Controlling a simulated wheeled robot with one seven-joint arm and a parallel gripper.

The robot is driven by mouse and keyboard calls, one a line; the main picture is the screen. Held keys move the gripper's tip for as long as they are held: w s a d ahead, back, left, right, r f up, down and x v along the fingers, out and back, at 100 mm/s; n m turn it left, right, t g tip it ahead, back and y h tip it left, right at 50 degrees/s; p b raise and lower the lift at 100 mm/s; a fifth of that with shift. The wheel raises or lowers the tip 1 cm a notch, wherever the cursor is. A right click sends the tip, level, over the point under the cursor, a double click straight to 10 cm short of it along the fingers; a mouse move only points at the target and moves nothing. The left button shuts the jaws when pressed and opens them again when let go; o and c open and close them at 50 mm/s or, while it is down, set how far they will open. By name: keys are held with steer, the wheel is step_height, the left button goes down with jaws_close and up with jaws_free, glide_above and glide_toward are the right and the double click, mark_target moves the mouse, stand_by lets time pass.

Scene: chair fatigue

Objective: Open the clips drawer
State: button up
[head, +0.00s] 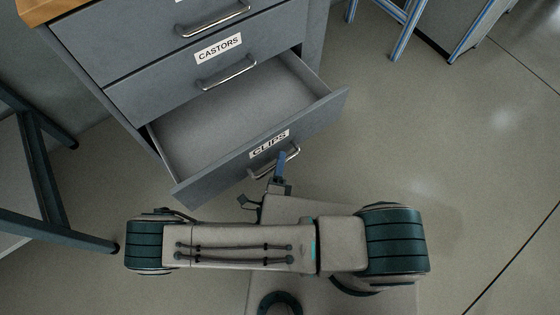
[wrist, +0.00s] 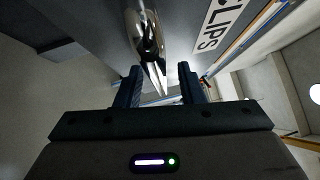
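The clips drawer (head: 262,160), grey with a white CLIPS label (head: 269,144), is pulled well out of the cabinet, and its inside looks empty. It is the lowest of the drawers I see. Its metal handle (head: 262,168) is on the front, and the handle also shows in the wrist view (wrist: 148,45). Contact with the handle is not clear.
The castors drawer (head: 180,85) above is closed, with its own handle (head: 225,75). A dark metal frame (head: 50,180) stands at the left. A blue-edged frame (head: 405,28) stands at the back right. The floor on the right is clear.

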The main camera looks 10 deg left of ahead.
steer(key=s+f+p, duration=0.1)
steer(key=s+f, duration=0.1)
steer(key=s, duration=1.1)
steer(key=shift+s+a+p, duration=0.3)
steer(key=shift+p, duration=0.05)
